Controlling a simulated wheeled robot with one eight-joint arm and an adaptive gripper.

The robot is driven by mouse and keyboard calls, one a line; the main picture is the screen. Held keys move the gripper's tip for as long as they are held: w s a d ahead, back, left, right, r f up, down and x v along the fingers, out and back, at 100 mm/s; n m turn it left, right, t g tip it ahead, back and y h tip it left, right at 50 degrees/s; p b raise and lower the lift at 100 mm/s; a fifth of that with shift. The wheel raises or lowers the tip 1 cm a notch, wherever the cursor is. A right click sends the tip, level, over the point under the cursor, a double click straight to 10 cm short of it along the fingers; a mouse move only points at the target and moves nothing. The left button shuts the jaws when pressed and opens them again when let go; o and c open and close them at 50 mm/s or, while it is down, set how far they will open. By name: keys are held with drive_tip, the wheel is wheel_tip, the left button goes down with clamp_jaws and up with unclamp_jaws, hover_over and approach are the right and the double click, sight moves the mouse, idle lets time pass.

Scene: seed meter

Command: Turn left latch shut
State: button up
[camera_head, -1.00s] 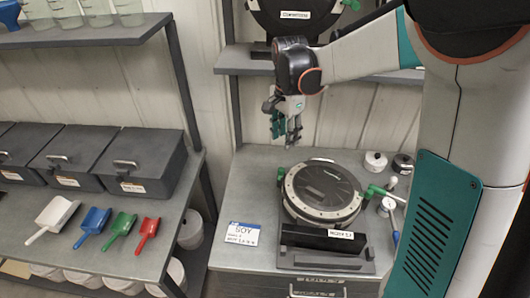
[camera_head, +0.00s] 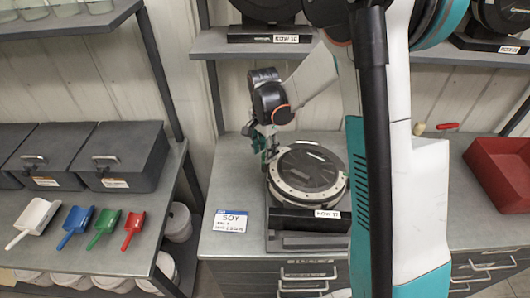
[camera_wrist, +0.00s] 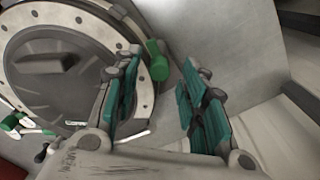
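The seed meter, a round dark disc with a pale ring (camera_head: 307,170), sits on a black stand on the grey bench. It also shows at the left of the wrist view (camera_wrist: 70,62). Its left latch, a green handle (camera_wrist: 157,62), sticks out from the rim in the wrist view; in the head view my gripper hides it. My gripper (camera_head: 266,150) is low at the meter's left side. In the wrist view its teal fingers (camera_wrist: 160,72) are apart, with the latch handle in line with the gap, close to the left fingertip. I cannot tell whether they touch.
Another green latch (camera_wrist: 12,122) shows at the meter's far side in the wrist view. A SOY card (camera_head: 230,221) lies left of the meter. Colored scoops (camera_head: 103,228) and dark boxes (camera_head: 122,157) are on the left shelf. A red bin (camera_head: 500,172) stands at right.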

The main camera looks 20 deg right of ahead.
drive_tip(key=shift+f, duration=0.5)
clamp_jaws()
